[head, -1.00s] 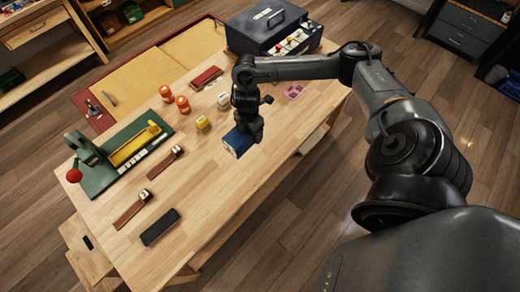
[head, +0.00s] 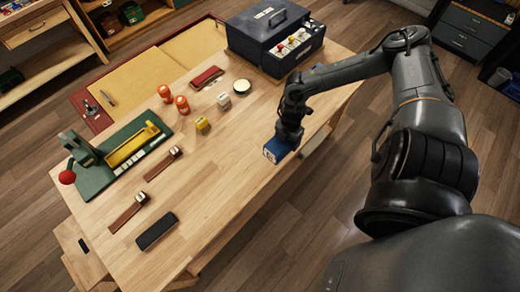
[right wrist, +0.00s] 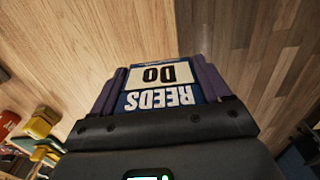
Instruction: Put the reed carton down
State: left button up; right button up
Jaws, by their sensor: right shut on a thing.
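The reed carton (head: 277,150) is a small blue box with a pale face, near the table's right edge in the head view. My right gripper (head: 287,136) is shut on it from above. In the right wrist view the carton (right wrist: 160,87) shows a "REEDS" and "DO" label between the two fingers. I cannot tell whether its underside touches the table. My left gripper is not in view.
The wooden table (head: 215,190) is bare around the carton to the left and front. A dark blue case (head: 275,35) stands at the back. Orange jars (head: 182,104), a yellow block (head: 202,124) and a green fixture (head: 120,155) stand further left.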

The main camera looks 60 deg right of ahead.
jog(key=b, duration=0.1)
send_over(262, 147)
jog(key=a, duration=0.1)
jog(key=f, duration=0.5)
jog(key=shift+s+a+f, duration=0.2)
jog(key=shift+s+f, duration=0.1)
jog(key=shift+f, duration=2.1)
jog(key=shift+f+b, duration=0.1)
jog(key=shift+b, duration=0.25)
jog(key=o, duration=1.3)
jog(key=shift+c, duration=0.2)
